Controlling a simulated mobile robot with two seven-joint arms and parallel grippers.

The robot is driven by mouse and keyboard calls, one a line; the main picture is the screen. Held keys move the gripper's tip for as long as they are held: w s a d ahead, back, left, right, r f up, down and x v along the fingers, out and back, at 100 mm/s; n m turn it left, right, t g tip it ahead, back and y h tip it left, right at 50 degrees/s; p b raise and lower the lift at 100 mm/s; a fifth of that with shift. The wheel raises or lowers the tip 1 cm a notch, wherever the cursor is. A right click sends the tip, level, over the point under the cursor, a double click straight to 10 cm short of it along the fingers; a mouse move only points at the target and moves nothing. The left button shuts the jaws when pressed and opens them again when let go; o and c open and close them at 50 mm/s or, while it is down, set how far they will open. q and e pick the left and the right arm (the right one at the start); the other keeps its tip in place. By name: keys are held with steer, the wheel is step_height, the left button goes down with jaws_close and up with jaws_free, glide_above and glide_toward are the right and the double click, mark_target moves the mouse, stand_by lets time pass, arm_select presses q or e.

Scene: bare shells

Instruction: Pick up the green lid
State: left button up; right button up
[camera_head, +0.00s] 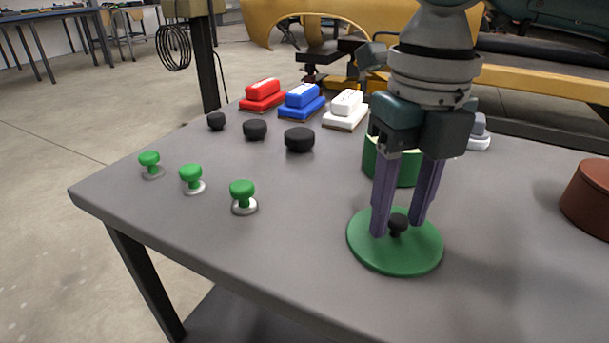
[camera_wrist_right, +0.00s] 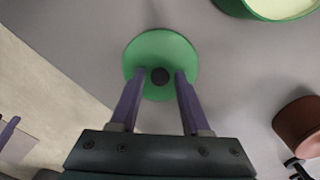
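The green lid (camera_head: 395,258) is a flat disc with a black knob (camera_head: 398,222). It appears to lie on the grey table near the front edge. My right gripper (camera_head: 398,230) points down over it, with a purple finger on each side of the knob. In the right wrist view the lid (camera_wrist_right: 160,48) and its knob (camera_wrist_right: 160,76) show between the open fingertips (camera_wrist_right: 160,74), with gaps to both. A green pot (camera_head: 408,172) with a pale inside stands behind, partly hidden by the gripper. My left gripper is not in the head view.
Green knobs on grey bases (camera_head: 243,194) stand at the left of the table (camera_head: 300,215). Black pucks (camera_head: 299,140) and red, blue and white (camera_head: 345,110) boxed pieces sit behind. A brown pot (camera_head: 588,198) is at the right edge.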

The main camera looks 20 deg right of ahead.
jaws_close()
steer(key=shift+r, duration=0.15)
stand_by(0.4)
